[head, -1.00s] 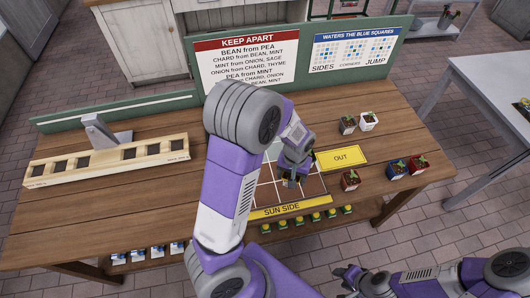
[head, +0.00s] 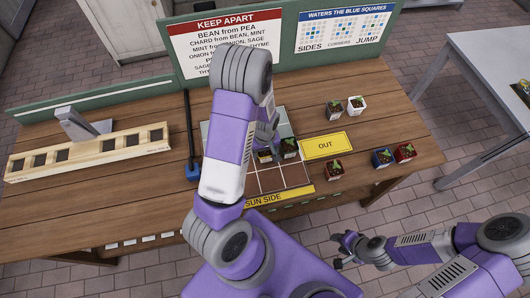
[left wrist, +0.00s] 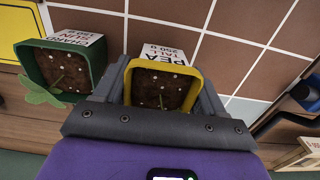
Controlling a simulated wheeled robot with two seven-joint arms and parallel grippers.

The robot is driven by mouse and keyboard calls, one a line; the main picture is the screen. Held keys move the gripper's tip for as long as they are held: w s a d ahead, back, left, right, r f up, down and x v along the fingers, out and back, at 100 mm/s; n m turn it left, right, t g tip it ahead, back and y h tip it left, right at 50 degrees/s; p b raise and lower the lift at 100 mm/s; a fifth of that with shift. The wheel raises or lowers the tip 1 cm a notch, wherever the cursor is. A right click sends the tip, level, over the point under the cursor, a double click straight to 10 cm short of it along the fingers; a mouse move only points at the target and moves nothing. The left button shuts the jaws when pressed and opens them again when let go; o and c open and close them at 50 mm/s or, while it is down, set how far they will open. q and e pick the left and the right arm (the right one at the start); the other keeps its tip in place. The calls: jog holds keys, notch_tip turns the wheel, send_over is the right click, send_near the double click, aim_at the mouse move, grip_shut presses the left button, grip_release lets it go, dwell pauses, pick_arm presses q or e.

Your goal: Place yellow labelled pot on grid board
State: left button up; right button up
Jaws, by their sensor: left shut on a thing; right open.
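The yellow pot (left wrist: 160,86) holds dark soil and a small sprout, and its white label reads PEA TALL 250 G. My left gripper (left wrist: 163,100) is shut on it. In the head view the pot (head: 265,156) is partly hidden by my left arm, over the back part of the brown grid board (head: 271,181). I cannot tell whether it touches the board. A green pot with a CHARD label (left wrist: 66,66) stands beside it; it also shows in the head view (head: 290,148). My right gripper (head: 344,246) is open and empty in front of the table.
A yellow OUT card (head: 326,146) lies right of the board, with several potted plants around it, including a blue pot (head: 382,158). A wooden rack (head: 85,151) stands at left. A blue-ended tool (head: 192,170) lies left of the board. A KEEP APART sign (head: 225,43) stands behind.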

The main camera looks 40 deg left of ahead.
pick_arm(q)
jog(key=shift+w+f, duration=0.15)
jog(key=shift+f, duration=0.25)
jog(key=shift+f, duration=0.2)
jog(key=o, duration=1)
jog(key=shift+c, duration=0.2)
jog(key=shift+r, duration=0.1)
